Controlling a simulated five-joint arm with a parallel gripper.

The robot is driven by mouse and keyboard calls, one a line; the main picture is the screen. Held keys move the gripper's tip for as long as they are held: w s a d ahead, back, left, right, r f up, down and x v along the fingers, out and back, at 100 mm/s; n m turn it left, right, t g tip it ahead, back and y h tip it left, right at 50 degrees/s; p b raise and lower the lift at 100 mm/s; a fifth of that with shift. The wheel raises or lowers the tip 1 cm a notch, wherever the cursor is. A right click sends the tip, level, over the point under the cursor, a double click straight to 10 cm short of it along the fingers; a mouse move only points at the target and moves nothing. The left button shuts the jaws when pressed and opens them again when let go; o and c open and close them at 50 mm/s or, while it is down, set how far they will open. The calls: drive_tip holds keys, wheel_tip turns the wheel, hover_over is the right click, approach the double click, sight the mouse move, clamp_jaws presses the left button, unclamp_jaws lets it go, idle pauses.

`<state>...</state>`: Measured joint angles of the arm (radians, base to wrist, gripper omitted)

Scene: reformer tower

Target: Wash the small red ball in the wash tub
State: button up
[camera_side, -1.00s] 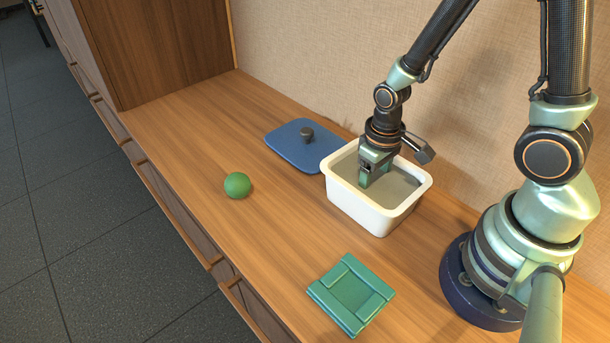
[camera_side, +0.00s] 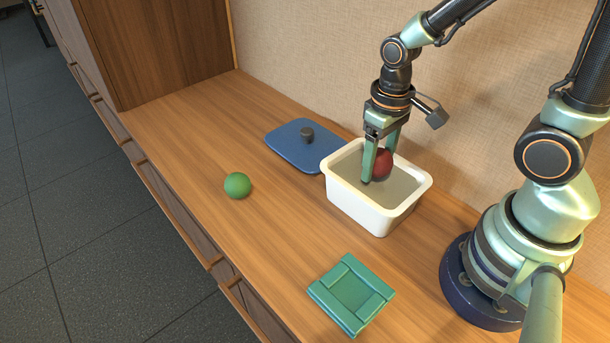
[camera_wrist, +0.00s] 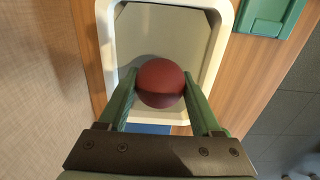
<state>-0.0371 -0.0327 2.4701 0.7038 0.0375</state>
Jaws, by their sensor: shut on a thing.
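A small red ball (camera_side: 382,163) is held between the fingers of my gripper (camera_side: 377,172), over the white wash tub (camera_side: 372,217). In the wrist view the ball (camera_wrist: 160,82) sits between the two green fingers, its lower part darker than its top. The tub, seen there by its rim (camera_wrist: 226,40), lies below and has a grey surface inside. I cannot tell whether that surface is water.
A blue lid (camera_side: 296,152) with a dark knob lies behind the tub on its left. A green ball (camera_side: 237,185) stands on the wooden counter to the left.

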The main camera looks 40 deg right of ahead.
sight(380, 151)
drive_tip(key=shift+r, duration=2.55)
